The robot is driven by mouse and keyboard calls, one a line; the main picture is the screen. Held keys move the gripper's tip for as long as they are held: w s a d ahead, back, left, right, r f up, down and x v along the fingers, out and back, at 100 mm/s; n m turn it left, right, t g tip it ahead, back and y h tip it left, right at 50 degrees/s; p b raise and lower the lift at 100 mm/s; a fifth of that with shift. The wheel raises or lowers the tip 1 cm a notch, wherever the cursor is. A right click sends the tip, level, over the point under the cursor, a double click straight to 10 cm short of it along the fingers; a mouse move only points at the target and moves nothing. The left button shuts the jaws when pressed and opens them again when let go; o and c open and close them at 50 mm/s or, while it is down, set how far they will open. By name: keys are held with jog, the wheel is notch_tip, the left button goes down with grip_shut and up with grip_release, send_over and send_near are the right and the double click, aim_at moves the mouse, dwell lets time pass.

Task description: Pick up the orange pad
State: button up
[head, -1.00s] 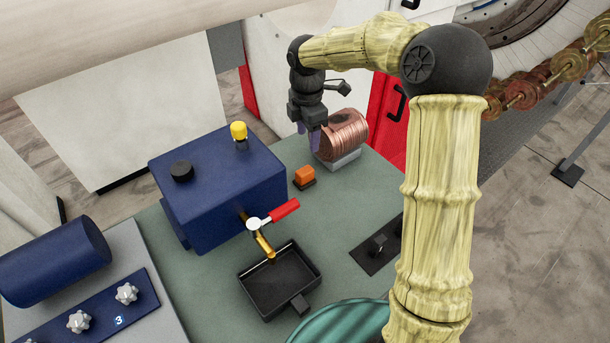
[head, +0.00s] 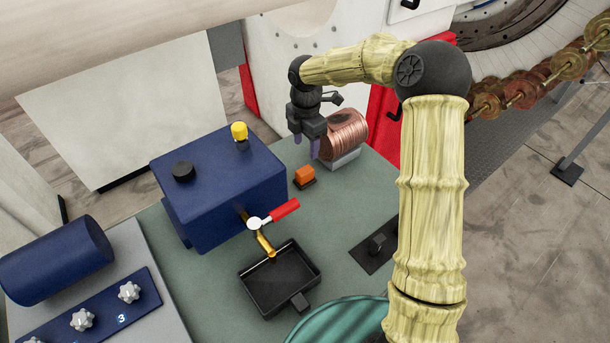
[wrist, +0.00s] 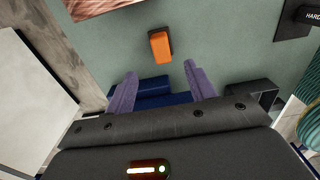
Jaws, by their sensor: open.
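The orange pad (head: 305,174) is a small block in a dark holder on the green table top, between the blue box and the copper coil. In the wrist view the orange pad (wrist: 160,46) lies ahead of the fingertips, near the top middle. My gripper (head: 306,144) is above the table, up and beside the pad, apart from it. In the wrist view my gripper (wrist: 157,80) shows two purple fingers spread apart with nothing between them.
A copper coil (head: 345,133) stands close right of my gripper. The blue box (head: 220,190) with a yellow cap (head: 239,131) is left of the pad. A red-handled valve (head: 284,210) and black tray (head: 280,283) are nearer. Green table (head: 335,215) right of the pad is clear.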

aim_at(305, 170)
notch_tip(305, 170, down, 6)
jog(key=shift+f+p, duration=0.1)
jog(key=shift+p, duration=0.3)
notch_tip(305, 170, down, 5)
jog(key=shift+s+a+p, duration=0.15)
jog(key=shift+p, duration=0.65)
jog(key=c, duration=1.1)
jog(key=shift+o, duration=0.2)
notch_tip(305, 170, up, 10)
jog(key=shift+r+b, duration=0.1)
jog(key=shift+b, duration=0.8)
